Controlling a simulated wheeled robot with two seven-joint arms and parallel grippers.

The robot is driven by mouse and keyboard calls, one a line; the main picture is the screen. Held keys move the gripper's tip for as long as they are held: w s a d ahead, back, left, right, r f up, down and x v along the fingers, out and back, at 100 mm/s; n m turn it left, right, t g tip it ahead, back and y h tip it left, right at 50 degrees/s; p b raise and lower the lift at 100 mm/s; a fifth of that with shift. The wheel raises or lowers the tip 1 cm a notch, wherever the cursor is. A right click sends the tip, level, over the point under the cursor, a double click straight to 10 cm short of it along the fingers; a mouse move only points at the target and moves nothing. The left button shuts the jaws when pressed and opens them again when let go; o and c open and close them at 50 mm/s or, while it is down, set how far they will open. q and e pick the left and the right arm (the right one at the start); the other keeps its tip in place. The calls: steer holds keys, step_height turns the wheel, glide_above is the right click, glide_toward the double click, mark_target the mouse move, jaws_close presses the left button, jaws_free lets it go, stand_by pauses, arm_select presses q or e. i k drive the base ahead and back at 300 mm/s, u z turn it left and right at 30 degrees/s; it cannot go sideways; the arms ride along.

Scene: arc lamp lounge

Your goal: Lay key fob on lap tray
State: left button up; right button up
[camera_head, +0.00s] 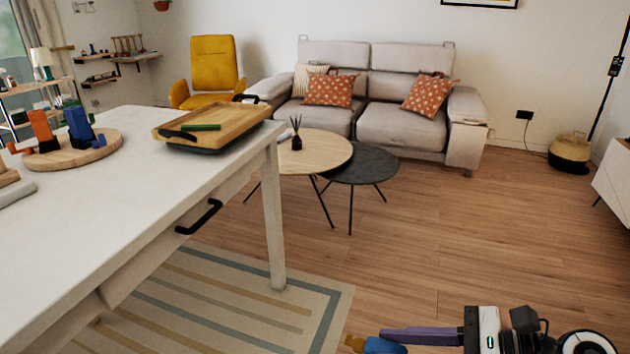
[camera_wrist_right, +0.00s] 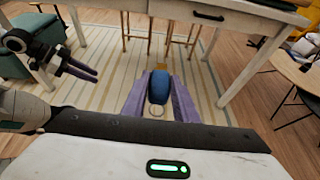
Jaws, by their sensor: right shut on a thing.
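The lap tray (camera_head: 246,112) is a wooden tray with black handles and a dark underside, at the far right end of the white table. A green stick-like thing lies on it. My right gripper (camera_head: 392,338) is at the bottom of the head view, away from the table, over the floor side. It is shut on a blue thing with a tan end, which looks like the key fob (camera_head: 382,346). In the right wrist view the key fob (camera_wrist_right: 158,88) sits between the purple fingers. My left gripper (camera_wrist_right: 80,68) shows at the left there; its opening is unclear.
The white table (camera_head: 130,190) has a black drawer handle (camera_head: 199,217). A round board (camera_head: 70,150) with orange and blue things stands left of the tray. Two round low tables (camera_head: 362,165) and a sofa are behind.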

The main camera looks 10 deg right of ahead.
mark_target(230, 116)
steer(key=z, duration=1.05)
steer(key=i, duration=2.15)
steer(key=u, duration=2.7)
